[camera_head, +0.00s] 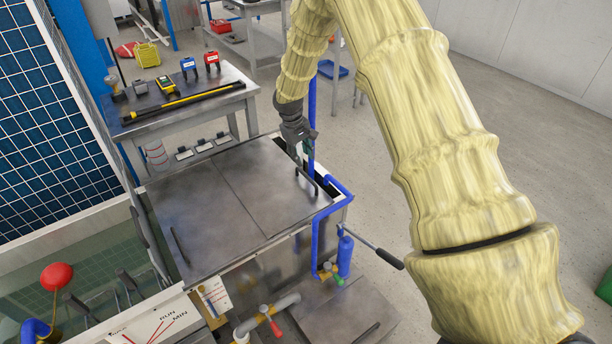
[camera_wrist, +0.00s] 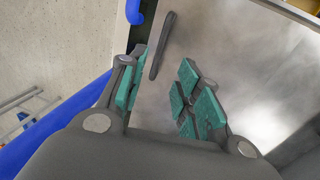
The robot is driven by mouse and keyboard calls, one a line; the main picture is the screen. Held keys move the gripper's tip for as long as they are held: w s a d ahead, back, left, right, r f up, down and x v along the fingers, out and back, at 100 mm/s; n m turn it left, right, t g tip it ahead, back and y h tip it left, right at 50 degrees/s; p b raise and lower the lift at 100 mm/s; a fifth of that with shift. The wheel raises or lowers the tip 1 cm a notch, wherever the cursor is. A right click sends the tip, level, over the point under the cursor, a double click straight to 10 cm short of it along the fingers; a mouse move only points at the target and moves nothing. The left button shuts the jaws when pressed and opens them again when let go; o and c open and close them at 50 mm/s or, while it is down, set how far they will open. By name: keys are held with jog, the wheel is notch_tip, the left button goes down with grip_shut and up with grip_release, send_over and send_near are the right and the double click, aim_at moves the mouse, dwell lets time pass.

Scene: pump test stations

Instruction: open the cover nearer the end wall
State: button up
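Two flat grey metal covers lie side by side, shut, on the tank in the head view. The left cover (camera_head: 190,205) has a dark bar handle (camera_head: 180,246) near its left edge. The right cover (camera_head: 262,180) has a dark bar handle (camera_head: 307,182) near its right edge. My gripper (camera_head: 301,160) hangs over the right cover, close to that handle. In the wrist view my gripper (camera_wrist: 165,92) is open with green pads apart, and the right cover's handle (camera_wrist: 162,46) shows just ahead of the gap between them. I cannot tell whether they touch.
A blue pipe (camera_head: 330,205) runs along the right cover's edge. A lever (camera_head: 375,249) sticks out at lower right. A tool bench (camera_head: 190,115) stands behind. A blue tiled panel (camera_head: 45,120) is at left, a pale wall (camera_head: 540,45) at upper right. Floor right of the tank is open.

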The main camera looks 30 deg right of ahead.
aim_at(307, 176)
jog(key=shift+w+d+f+p, duration=0.1)
jog(key=shift+d+f+p, duration=0.2)
jog(key=shift+f, duration=1.4)
jog(key=shift+d+f+p, duration=0.25)
jog(key=shift+d+f, duration=0.1)
jog(key=shift+f, duration=1.35)
jog(key=shift+w+d+f+p, duration=0.1)
jog(key=shift+d+f+p, duration=0.2)
jog(key=shift+f, duration=1.4)
grip_shut()
